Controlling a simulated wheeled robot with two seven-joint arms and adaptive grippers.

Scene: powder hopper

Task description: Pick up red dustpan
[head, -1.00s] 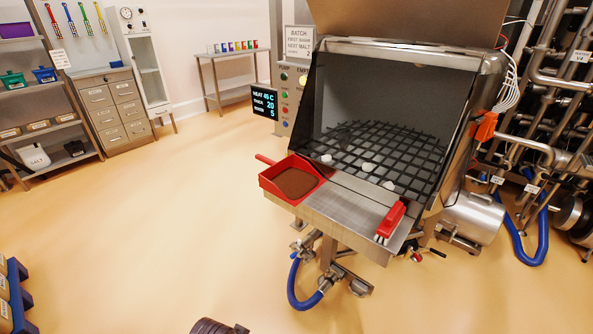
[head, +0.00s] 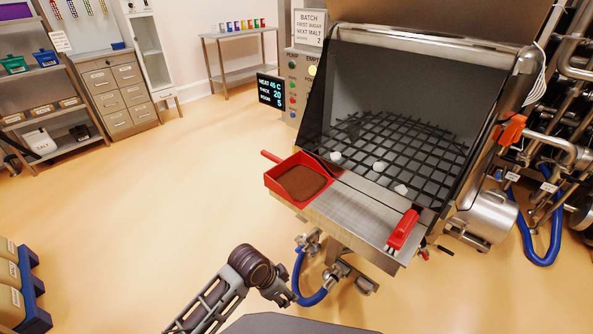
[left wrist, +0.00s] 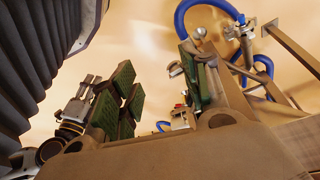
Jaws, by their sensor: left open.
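The red dustpan (head: 279,190) sits on the left end of the hopper's steel front shelf (head: 345,212) in the head view. It holds brown powder (head: 304,182), and its short red handle (head: 270,156) sticks out to the back left. My left arm comes up from the bottom of the head view, below and in front of the shelf, clear of the dustpan. In the left wrist view my left gripper (left wrist: 160,88) is open, its green pads apart with nothing between them. The dustpan cannot be made out there. My right gripper is not in view.
A red brush (head: 403,230) lies on the shelf's right end. The hopper's black grate (head: 400,150) holds several white lumps. A blue hose (head: 312,299) and valves hang below the shelf, near my left arm. The floor to the left is open.

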